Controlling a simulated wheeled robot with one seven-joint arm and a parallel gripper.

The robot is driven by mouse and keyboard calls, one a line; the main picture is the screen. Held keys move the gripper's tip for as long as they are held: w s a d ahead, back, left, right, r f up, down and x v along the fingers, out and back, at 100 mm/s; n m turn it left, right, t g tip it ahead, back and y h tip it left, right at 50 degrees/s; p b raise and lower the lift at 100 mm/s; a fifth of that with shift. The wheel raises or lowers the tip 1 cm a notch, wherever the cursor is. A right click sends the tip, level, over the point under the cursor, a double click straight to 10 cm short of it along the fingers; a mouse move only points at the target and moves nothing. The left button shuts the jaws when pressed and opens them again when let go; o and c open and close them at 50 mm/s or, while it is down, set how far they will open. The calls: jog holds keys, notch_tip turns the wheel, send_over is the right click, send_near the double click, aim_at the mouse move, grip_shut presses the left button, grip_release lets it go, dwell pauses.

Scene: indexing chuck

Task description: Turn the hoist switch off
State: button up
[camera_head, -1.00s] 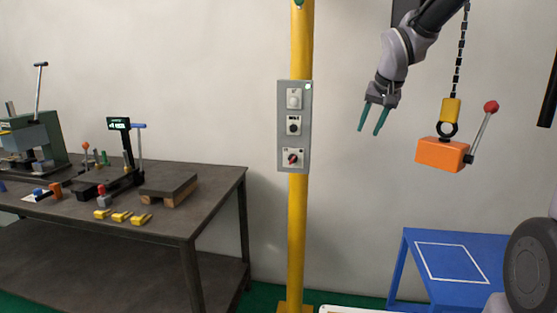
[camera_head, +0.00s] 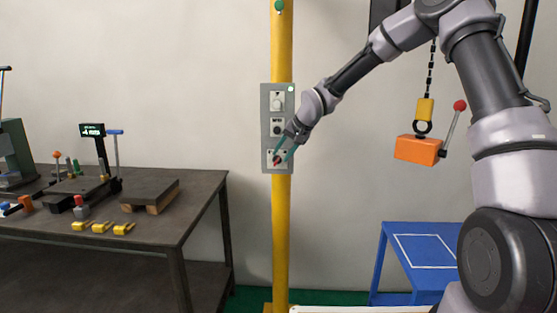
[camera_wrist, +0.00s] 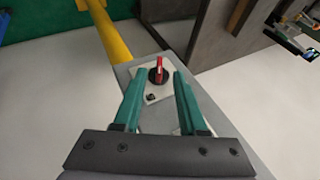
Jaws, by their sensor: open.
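A grey control box (camera_head: 265,135) on a yellow post carries three stacked controls on light plates. The lowest is a red-handled rotary switch (camera_head: 277,160) on a black base; which control is the hoist switch cannot be read. My gripper (camera_head: 284,156) is at the lowest control and partly covers it. In the wrist view, my gripper (camera_wrist: 158,82) is open, its teal fingers either side of the line to the red switch (camera_wrist: 159,70). The red handle stands just beyond the fingertips, not gripped.
The yellow post (camera_head: 282,230) stands before a pale wall. An orange block (camera_head: 417,150) with a red-knobbed lever hangs from a chain at right, above a blue table (camera_head: 430,245). A dark workbench (camera_head: 190,215) with tools and yellow pieces stands at left.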

aim_at(279, 159)
jog(key=shift+x, duration=1.65)
grip_shut()
